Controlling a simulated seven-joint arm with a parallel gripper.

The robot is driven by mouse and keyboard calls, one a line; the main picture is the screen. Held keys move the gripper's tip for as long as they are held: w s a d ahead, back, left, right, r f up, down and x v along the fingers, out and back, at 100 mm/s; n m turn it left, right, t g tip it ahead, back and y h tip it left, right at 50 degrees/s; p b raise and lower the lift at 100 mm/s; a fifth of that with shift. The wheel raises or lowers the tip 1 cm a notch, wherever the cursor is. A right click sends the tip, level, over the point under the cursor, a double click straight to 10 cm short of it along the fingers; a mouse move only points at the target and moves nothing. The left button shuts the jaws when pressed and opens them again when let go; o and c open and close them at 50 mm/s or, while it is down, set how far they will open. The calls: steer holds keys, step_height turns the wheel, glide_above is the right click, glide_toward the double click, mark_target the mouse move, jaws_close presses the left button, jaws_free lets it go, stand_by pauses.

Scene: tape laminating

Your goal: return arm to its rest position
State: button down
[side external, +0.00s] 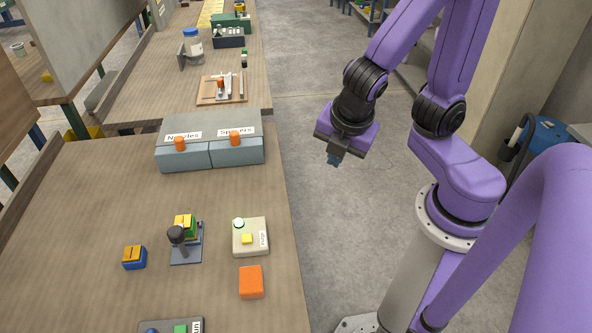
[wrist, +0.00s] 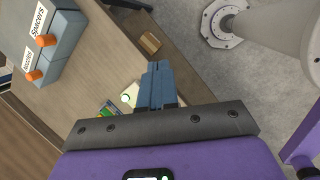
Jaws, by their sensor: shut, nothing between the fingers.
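My gripper (side external: 334,160) hangs over the bare floor to the right of the workbench (side external: 80,220) in the side external view, clear of everything. In the wrist view its blue fingers (wrist: 158,82) are together with nothing between them. On the bench, a small press-like fixture (side external: 178,236) holds a yellow and green block (side external: 187,224). A blue block with a yellow top (side external: 134,257) lies left of it. A cream box (side external: 249,237) with a white knob and a yellow button stands to its right. An orange block (side external: 251,282) lies in front of that box.
Grey bins (side external: 209,155) labelled Nozzles and Spacers, with orange knobs, stand at the back of the bench. A box with a green button (side external: 180,328) is at the front edge. A second bench (side external: 140,95) with equipment stands behind. The floor (side external: 320,240) under my gripper is free.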

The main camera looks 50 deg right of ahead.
steer(key=s+d+r+m+g+y, duration=0.1)
steer(key=s+r+m+g+y, duration=0.1)
steer(key=s+m, duration=0.5)
steer(key=shift+s+d+r+m+g+y, duration=0.2)
steer(key=shift+r+m+g+y, duration=0.1)
steer(key=shift+g+y, duration=0.1)
